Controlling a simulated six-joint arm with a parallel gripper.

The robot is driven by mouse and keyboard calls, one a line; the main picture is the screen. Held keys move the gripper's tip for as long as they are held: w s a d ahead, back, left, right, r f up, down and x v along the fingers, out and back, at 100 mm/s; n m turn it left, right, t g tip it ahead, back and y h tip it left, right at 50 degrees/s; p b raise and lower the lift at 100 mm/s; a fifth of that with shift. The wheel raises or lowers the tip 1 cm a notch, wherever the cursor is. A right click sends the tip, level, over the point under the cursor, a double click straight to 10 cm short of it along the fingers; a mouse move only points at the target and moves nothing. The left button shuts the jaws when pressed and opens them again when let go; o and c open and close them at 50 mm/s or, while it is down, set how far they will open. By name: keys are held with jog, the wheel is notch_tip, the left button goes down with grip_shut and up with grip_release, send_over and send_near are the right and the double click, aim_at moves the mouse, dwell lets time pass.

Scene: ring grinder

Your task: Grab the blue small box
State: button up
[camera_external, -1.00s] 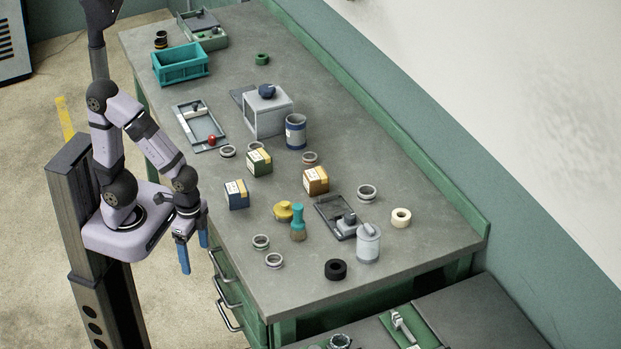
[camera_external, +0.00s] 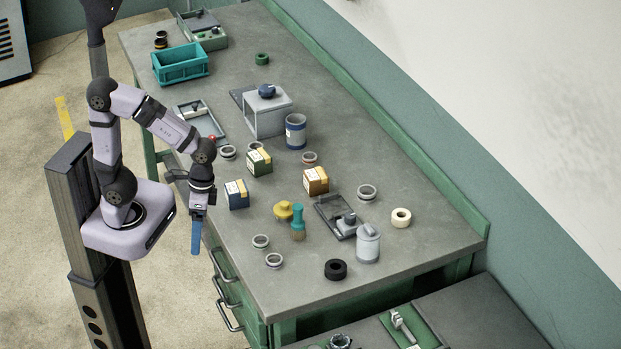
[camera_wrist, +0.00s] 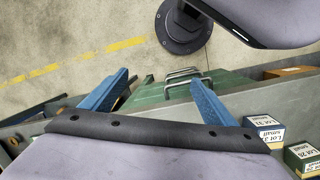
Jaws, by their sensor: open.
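The blue small box (camera_external: 237,194) stands upright on the grey workbench near its left edge, with a pale label on top. In the wrist view the blue box (camera_wrist: 268,131) shows at the lower right, its label partly readable as "Small". My gripper (camera_external: 196,237) points down just off the bench's left edge, left of the box and apart from it. In the wrist view my gripper (camera_wrist: 160,92) has its two blue fingers spread wide with nothing between them.
A green box (camera_external: 258,162) and an orange-brown box (camera_external: 315,181) stand near the blue one. A teal crate (camera_external: 180,65) is at the far end.

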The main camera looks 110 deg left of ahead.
jog(key=w+a+n+t+h+p, duration=0.1)
jog(key=w+a+n+h+p, duration=0.1)
jog(key=a+n+h, duration=0.5)
jog(key=n+t+y+p, duration=0.2)
jog(key=n+t, duration=1)
jog(key=n, duration=0.7)
send_near(243, 200)
notch_tip(243, 200, up, 4)
jog(key=w, duration=0.2)
jog(key=f, duration=0.2)
jog(key=d+f, duration=0.1)
jog(key=f, duration=0.1)
jog(key=shift+w+d+f, duration=0.1)
jog(key=shift+w, duration=0.25)
jog(key=shift+f, duration=0.4)
jog(key=shift+p+x, duration=0.5)
jog(key=shift+x, duration=0.55)
jog(key=shift+w+d+f+p, duration=0.15)
jog(key=shift+w+d+p, duration=0.25)
jog(key=shift+p, duration=0.1)
jog(key=p+x, duration=0.1)
jog(key=x, duration=0.2)
jog(key=shift+f+p, duration=0.1)
jog(key=shift+p, duration=0.3)
jog(key=shift+w+d+f, duration=0.2)
jog(key=shift+w+f, duration=0.15)
